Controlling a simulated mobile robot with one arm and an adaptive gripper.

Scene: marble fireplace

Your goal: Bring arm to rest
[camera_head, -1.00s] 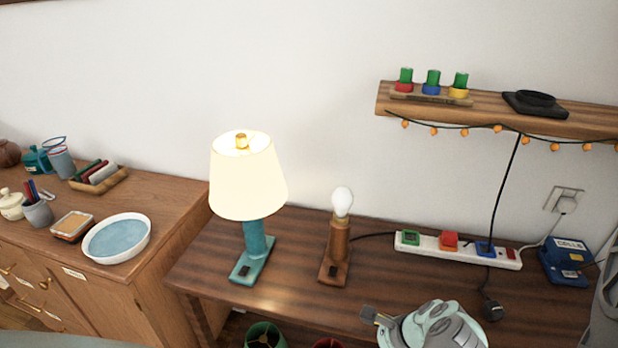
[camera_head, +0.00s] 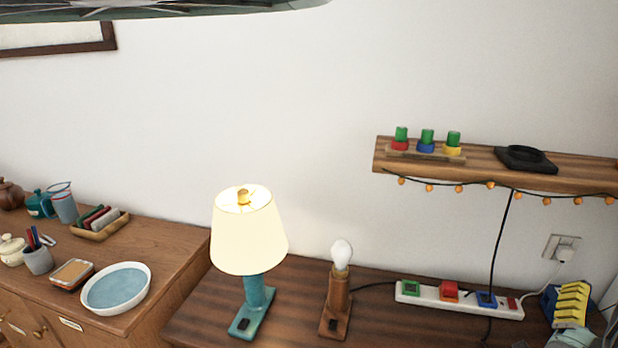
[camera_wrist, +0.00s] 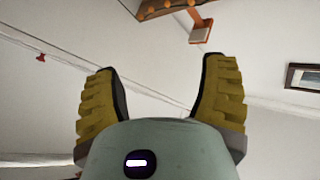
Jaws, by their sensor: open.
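My gripper shows in the wrist view (camera_wrist: 160,65) with its two yellow ridged fingers spread wide and nothing between them. They point up toward the pale ceiling. Most of my arm is out of the frame.
A lit lamp (camera_head: 249,232), a bare-bulb lamp (camera_head: 337,290) and a power strip (camera_head: 428,293) stand on the dark table (camera_head: 290,300). A shelf (camera_head: 390,156) is above. A cabinet (camera_head: 165,260) with dishes is left. The middle wall is clear.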

